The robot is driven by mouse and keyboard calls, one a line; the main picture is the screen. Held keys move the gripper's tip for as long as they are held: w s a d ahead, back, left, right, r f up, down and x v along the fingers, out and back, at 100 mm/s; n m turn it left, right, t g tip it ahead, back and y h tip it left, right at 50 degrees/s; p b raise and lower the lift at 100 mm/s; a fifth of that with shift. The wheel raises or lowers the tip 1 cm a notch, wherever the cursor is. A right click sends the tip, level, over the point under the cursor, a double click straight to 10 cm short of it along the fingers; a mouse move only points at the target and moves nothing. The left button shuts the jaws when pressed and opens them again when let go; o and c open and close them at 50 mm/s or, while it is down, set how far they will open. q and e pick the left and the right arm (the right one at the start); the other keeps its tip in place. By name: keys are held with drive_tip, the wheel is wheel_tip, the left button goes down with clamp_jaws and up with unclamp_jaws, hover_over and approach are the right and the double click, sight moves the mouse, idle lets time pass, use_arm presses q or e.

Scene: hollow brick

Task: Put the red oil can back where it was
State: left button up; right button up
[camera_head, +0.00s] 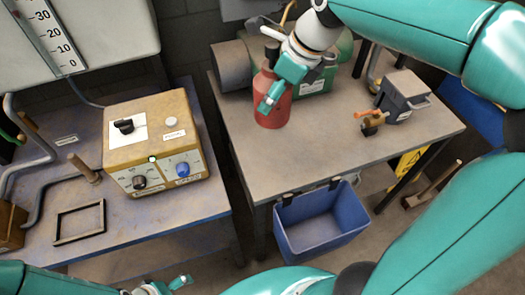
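The red oil can (273,118) stands upright on the right-hand table (330,150), near its back left. My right gripper (269,101) reaches down over it from the upper right. One teal finger lies across the can's front, and the gripper hides much of the can's upper part. The other finger is not clear, so I cannot tell whether the gripper is closed on the can. My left gripper (180,283) is low at the bottom edge, left of centre, and mostly cut off. It is away from the can, and its opening is unclear.
A tan control box (156,158) and an empty black rectangular frame (79,222) are on the left table. A vice (399,97) is right. A blue bin (320,222) hangs in front.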

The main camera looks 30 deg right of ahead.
wheel_tip(320, 180, down, 20)
drive_tip(key=shift+w+r+b, duration=0.1)
drive_tip(key=shift+r+b, duration=0.05)
drive_tip(key=shift+b, duration=0.75)
drive_tip(key=o, duration=1.5)
drive_tip(key=shift+d+r, duration=0.1)
drive_tip(key=shift+r, duration=0.5)
drive_tip(key=v, duration=1.1)
drive_tip(key=shift+s, duration=0.2)
